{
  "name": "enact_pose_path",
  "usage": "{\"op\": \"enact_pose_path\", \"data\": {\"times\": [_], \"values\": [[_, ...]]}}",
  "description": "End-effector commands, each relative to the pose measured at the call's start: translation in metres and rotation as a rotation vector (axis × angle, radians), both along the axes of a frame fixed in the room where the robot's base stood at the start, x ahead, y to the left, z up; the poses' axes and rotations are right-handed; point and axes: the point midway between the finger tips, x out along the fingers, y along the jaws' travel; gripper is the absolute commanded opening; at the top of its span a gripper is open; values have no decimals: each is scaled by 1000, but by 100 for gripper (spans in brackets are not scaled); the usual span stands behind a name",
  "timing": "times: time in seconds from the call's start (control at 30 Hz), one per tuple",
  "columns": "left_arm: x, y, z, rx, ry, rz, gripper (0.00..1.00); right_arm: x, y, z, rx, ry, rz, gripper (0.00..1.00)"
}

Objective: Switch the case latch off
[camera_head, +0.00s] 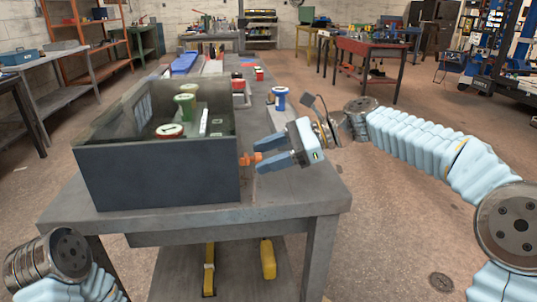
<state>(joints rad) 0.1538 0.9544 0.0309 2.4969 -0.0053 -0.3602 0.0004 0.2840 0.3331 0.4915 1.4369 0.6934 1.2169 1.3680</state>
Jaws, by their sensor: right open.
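A dark grey open case (155,172) stands on the near end of the grey bench (290,195). An orange latch (248,160) sticks out from the case's right side. My right gripper (257,155) comes in from the right, its blue-grey fingers open and pointing left. Its fingertips are at the orange latch, one above and one below; I cannot tell whether they touch it. My left arm shows only as a link at the lower left, and its gripper is out of view.
In the case are green cylinders (186,104), a red round item with a pale top (169,131) and a white upright piece (203,121). A blue and white spool (280,98) stands behind my right gripper. Yellow items (268,259) lie under the bench.

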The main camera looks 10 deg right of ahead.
Motion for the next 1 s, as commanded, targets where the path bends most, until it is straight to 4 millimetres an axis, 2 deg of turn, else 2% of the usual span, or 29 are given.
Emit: {"op": "enact_pose_path", "data": {"times": [0.07,0.4,0.73,1.0], "values": [[0,0,0,0,0,0,43,0,0,0,0,0,0,53],[0,0,0,0,0,0,43,0,0,0,0,0,0,1],[0,0,5,0,0,0,43,1,0,4,1,45,2,0],[0,0,13,-1,0,-2,43,6,0,9,1,211,2,0]]}}
